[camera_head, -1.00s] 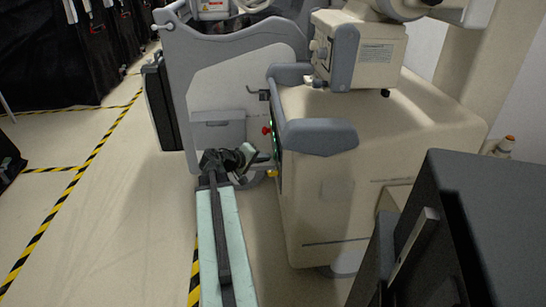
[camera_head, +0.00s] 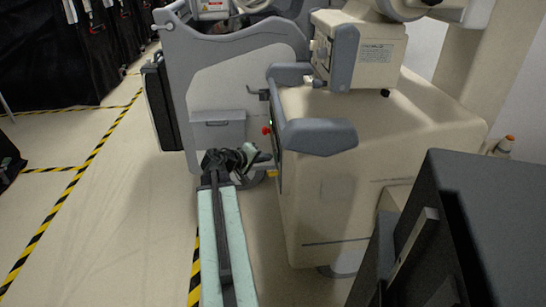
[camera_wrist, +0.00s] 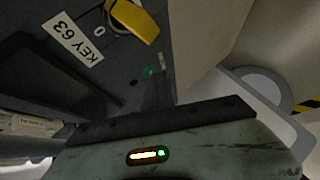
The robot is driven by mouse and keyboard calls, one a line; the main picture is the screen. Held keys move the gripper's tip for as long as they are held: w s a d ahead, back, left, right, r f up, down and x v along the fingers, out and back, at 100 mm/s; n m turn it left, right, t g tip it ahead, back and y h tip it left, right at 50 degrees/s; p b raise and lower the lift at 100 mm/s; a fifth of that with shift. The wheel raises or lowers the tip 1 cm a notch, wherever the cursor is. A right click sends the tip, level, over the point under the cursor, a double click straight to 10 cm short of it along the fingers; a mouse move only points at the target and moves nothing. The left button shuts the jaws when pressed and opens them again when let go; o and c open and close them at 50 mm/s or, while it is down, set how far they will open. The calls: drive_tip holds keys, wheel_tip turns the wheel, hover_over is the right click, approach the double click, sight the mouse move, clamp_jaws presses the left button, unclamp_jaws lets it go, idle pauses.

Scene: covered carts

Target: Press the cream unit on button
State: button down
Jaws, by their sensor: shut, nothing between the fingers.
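The cream unit (camera_head: 400,135) stands right of centre in the head view, with a grey bumper handle and a dark control panel on its left side. The wrist view shows that panel (camera_wrist: 115,70) close up, with a yellow key switch (camera_wrist: 146,27), a "KEY 63" label (camera_wrist: 72,43) and a small green-lit spot (camera_wrist: 150,71). I cannot tell for sure whether this spot is the on button. My gripper (camera_head: 264,157) is shut and empty, close beside the panel's lower part. Contact cannot be told; the fingertips are not clear in the wrist view.
A red knob (camera_head: 266,130) sticks out beside the panel. A grey and cream cart (camera_head: 225,85) stands behind my arm. A dark cabinet (camera_head: 490,220) fills the lower right. Free floor lies to the left, with yellow and black tape (camera_head: 68,200).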

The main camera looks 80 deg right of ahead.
drive_tip(key=shift+w+a, duration=0.3)
drive_tip(key=shift+w, duration=0.45)
drive_tip(key=w, duration=0.1)
drive_tip(key=w+a, duration=0.1)
drive_tip(key=w, duration=0.2)
drive_tip(key=shift+w+a, duration=0.3)
drive_tip(key=shift+a, duration=0.1)
idle(0.4)
